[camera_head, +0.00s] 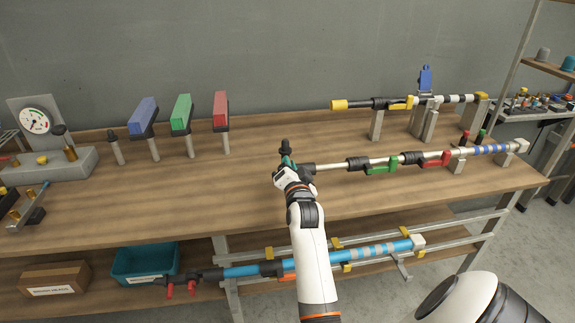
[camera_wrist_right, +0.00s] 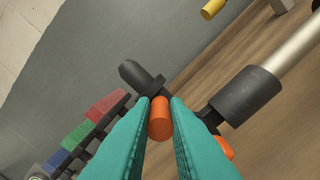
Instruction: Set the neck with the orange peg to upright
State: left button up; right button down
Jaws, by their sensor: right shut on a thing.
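The orange peg (camera_wrist_right: 160,118) is between the teal fingers of my right gripper (camera_head: 287,163), which is shut on it. The same gripper fills the lower middle of the right wrist view (camera_wrist_right: 158,110). The dark neck (camera_head: 285,146) stands up just beyond the fingers at the left end of a long silver pole (camera_head: 331,165). In the wrist view the neck's rounded dark end (camera_wrist_right: 135,74) shows past the peg. The fingers hide part of the neck, and I cannot tell its exact tilt. My left gripper is not in view.
Green (camera_head: 381,168) and red (camera_head: 437,159) handles hang on the same pole. A second pole with a yellow end (camera_head: 340,104) lies behind. Blue, green and red blocks (camera_head: 221,109) stand on posts at left. A blue pole (camera_head: 350,253) lies below the bench top.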

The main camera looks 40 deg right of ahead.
dwell(0.3)
jog(key=c, duration=1.4)
grip_release()
